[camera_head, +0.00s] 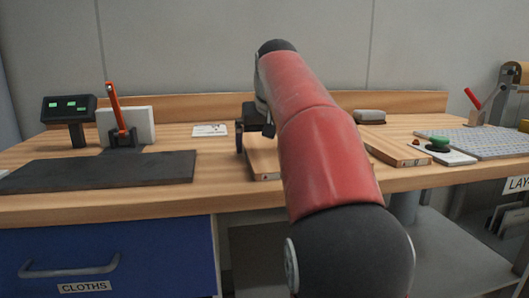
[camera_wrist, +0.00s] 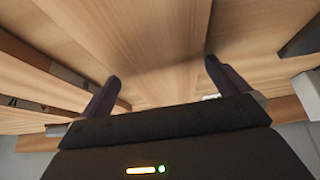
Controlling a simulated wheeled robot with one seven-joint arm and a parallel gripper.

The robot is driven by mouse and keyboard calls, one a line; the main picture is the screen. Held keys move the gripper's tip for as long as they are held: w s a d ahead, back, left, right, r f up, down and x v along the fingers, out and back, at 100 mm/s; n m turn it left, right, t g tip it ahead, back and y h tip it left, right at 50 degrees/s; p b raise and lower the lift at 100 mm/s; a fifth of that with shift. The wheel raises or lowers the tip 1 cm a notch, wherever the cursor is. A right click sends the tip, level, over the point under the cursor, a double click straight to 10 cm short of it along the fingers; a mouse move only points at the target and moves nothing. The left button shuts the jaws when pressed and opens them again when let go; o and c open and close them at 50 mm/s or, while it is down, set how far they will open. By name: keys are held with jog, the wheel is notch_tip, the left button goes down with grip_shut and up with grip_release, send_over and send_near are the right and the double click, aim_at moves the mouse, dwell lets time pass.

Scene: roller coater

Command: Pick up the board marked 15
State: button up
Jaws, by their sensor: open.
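In the head view, one wooden board (camera_head: 263,158) lies on the bench under my gripper (camera_head: 253,140), partly hidden by my red arm. A second wooden board (camera_head: 397,151) lies to the right of the arm, with a small dark mark on its front end. I cannot read a number on either board, so I cannot tell which is 15. In the wrist view, my gripper (camera_wrist: 161,72) is open, its two dark fingers wide apart over a pale wooden surface (camera_wrist: 150,35). Nothing is held. Whether the fingers touch the wood cannot be told.
A dark mat (camera_head: 100,172), a scale-like display (camera_head: 69,108) and an orange-handled tool (camera_head: 117,115) are on the left. A green knob (camera_head: 438,144) and a grey perforated plate (camera_head: 480,141) are on the right. A grey block (camera_head: 370,116) sits behind the right board.

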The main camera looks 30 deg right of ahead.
jog(key=shift+c, duration=0.3)
jog(key=c, duration=0.9)
jog(key=shift+r, duration=0.1)
jog(key=shift+c, duration=0.2)
